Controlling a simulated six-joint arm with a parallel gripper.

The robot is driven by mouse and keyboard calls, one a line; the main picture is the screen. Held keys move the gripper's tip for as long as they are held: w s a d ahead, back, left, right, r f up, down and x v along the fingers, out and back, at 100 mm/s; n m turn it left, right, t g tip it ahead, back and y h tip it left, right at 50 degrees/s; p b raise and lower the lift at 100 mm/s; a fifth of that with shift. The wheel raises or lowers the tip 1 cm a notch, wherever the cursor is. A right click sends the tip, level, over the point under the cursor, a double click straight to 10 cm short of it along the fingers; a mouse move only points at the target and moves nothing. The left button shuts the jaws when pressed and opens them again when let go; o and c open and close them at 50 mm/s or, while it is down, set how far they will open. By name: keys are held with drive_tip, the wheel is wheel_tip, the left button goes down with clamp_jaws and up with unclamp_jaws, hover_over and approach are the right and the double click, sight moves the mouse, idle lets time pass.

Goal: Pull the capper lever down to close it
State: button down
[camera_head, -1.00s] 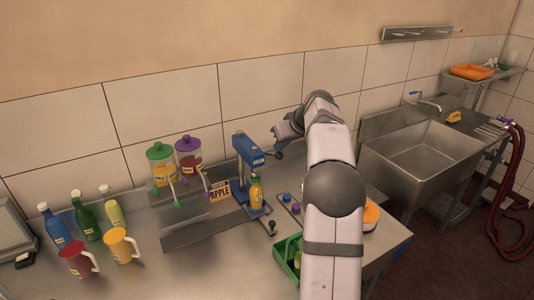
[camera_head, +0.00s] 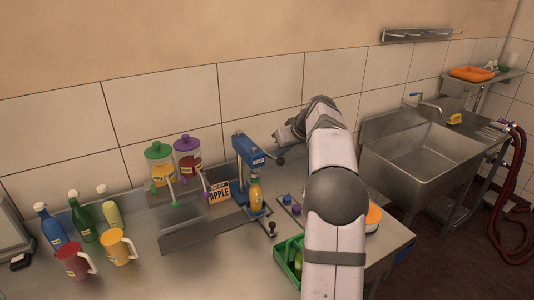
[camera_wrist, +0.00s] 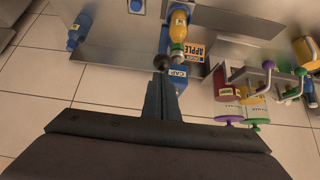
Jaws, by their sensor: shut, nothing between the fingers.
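The blue capper (camera_head: 240,150) stands on the steel counter with a CAP label on its head. Its lever ends in a dark ball knob (camera_head: 280,161) that sticks out to the right of the head. A yellow bottle (camera_head: 256,194) stands upright under the head. My gripper (camera_head: 279,137) is just above the knob in the head view, its fingertips small and partly unclear. In the wrist view my shut, empty fingers (camera_wrist: 161,84) point at the knob (camera_wrist: 162,62), beside the blue capper head (camera_wrist: 179,78). I cannot tell whether they touch the knob.
An APPLE sign (camera_head: 219,191) and two dispensers, green-lidded (camera_head: 160,168) and purple-lidded (camera_head: 188,158), stand left of the capper. Bottles and two jugs (camera_head: 119,247) are at the left. A green crate (camera_head: 288,259) is near my arm. A sink (camera_head: 420,155) is at the right.

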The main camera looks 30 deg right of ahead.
sight(283, 163)
drive_tip(key=shift+s+f, duration=0.1)
drive_tip(key=shift+f, duration=0.35)
drive_tip(key=shift+f+b, duration=0.1)
drive_tip(key=shift+b, duration=0.25)
drive_tip(key=shift+s+f+b, duration=0.1)
drive_tip(key=shift+f+b, duration=0.75)
drive_tip(key=shift+f, duration=0.15)
drive_tip(key=shift+f, duration=0.15)
drive_tip(key=shift+f+b, duration=0.7)
drive_tip(key=shift+b, duration=0.1)
